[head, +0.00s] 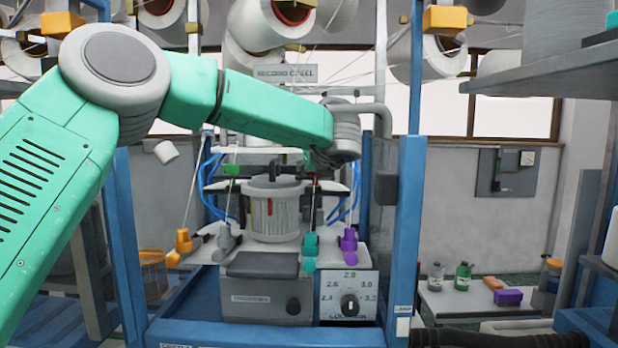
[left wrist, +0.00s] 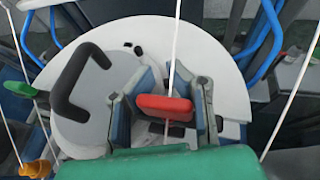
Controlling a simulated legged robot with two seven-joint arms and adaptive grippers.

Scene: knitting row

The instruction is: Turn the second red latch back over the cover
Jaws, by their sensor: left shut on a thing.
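My left arm comes in from the left, and its gripper (head: 315,182) hangs over the right side of the ribbed drum, small and partly hidden by the wrist. In the left wrist view the gripper (left wrist: 166,108) has a finger on each side of a red latch (left wrist: 164,106) and is shut on it. The grey round cover (left wrist: 92,100) with its black bent handle (left wrist: 70,88) lies left of the latch; the latch appears beside the cover, not across it. In the head view the cover (head: 272,182) tops the ribbed drum. My right gripper is not in view.
Thin white yarns rise near the gripper. A green guide (left wrist: 18,88) and an orange guide (left wrist: 36,169) stand left of the cover. Blue frame posts (head: 410,230) flank the machine. A control panel (head: 348,296) with a dial sits low in front.

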